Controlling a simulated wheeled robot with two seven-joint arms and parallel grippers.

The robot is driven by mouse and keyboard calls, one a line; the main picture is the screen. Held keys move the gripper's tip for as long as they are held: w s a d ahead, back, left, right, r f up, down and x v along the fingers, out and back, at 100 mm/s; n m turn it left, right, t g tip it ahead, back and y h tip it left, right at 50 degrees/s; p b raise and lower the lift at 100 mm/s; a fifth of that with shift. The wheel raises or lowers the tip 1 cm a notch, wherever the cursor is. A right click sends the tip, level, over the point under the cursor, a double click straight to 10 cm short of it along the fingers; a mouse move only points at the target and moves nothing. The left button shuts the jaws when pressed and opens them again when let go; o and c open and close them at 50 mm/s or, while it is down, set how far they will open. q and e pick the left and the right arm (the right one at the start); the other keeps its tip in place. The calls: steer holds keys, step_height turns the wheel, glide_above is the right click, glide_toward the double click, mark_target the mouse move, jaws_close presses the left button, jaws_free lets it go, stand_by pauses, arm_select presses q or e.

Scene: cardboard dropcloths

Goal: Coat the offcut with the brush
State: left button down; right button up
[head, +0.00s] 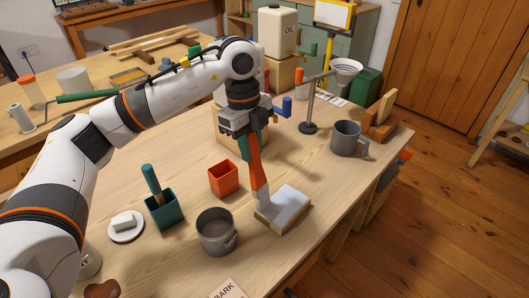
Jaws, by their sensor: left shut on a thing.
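My left gripper (245,143) points down over the table and is shut on the brush (255,165), which has an orange handle. The brush hangs nearly upright, and its pale lower end is at the left edge of the offcut (289,206). I cannot tell whether it touches. The offcut is a flat block lying on the wooden table (330,190), with a pale grey top and wood-coloured sides. My right gripper is not in view.
A grey metal mug (217,232) stands left of the offcut, and an orange box (223,179) behind it. A green holder (163,212) stands further left. Another grey mug (346,138) and a metal stand (309,115) are behind right. The table right of the offcut is clear.

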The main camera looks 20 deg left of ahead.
arm_select(q)
steer(key=shift+w+a, duration=0.1)
steer(key=shift+a, duration=0.25)
steer(key=shift+d+r, duration=0.1)
steer(key=shift+r, duration=0.05)
step_height(320, 180, up, 5)
steer(key=p, duration=0.4)
